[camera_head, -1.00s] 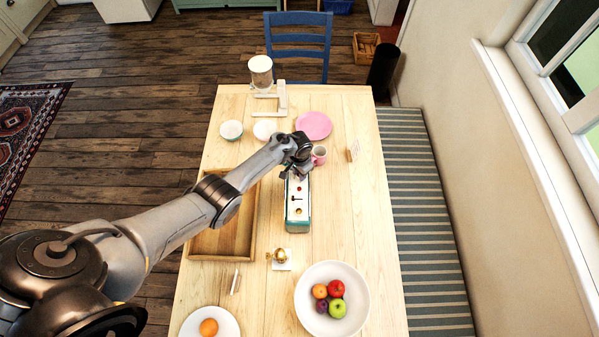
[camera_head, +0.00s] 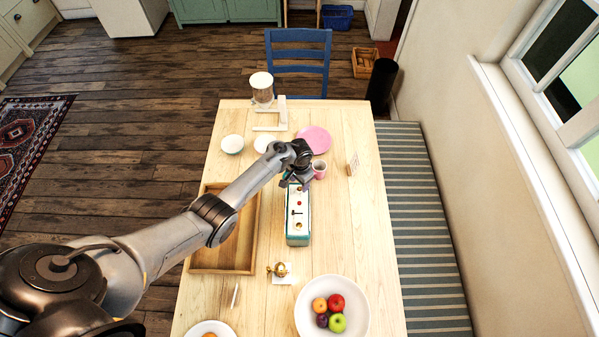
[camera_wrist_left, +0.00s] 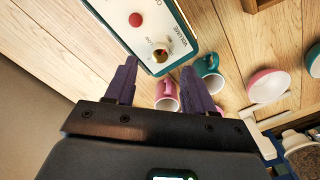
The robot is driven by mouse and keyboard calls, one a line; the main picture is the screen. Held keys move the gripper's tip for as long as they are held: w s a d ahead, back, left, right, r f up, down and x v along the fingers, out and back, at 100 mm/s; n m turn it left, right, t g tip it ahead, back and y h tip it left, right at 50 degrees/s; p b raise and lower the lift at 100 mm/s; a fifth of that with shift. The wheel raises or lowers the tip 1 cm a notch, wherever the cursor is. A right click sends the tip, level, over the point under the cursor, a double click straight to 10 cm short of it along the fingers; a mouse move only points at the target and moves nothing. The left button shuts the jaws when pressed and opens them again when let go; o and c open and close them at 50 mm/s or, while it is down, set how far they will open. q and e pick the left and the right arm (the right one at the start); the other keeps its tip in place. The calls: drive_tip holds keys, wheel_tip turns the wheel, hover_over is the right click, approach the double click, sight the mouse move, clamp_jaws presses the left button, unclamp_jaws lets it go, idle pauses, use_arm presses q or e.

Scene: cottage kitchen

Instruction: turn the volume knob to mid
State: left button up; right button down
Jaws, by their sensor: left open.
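The box with teal sides and a white top panel (camera_head: 299,236) stands in the middle of the table. In the left wrist view, its brass volume knob (camera_wrist_left: 161,55) sits near the panel's end, beside the printed words VOLUME and LOW; I cannot read its exact setting. A red button (camera_wrist_left: 136,19) lies further along the panel. My left gripper (camera_head: 298,185) is over the box's far end and hides the knob in the head view. In the left wrist view its open fingers (camera_wrist_left: 158,70) are on either side of the knob, with nothing visibly gripped. My right gripper is not in view.
A pink mug (camera_head: 319,169) stands just beyond the box; a teal mug (camera_wrist_left: 209,75) is near it. A wooden tray (camera_head: 251,240) lies left. A small brass object (camera_head: 279,269) and a fruit bowl (camera_head: 308,327) are nearer.

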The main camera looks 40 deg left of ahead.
sight(299, 189)
use_arm(q)
wheel_tip(299, 189, up, 6)
drive_tip(key=p, duration=0.1)
drive_tip(key=shift+r, duration=0.15)
drive_tip(key=shift+s, duration=0.1)
idle(0.4)
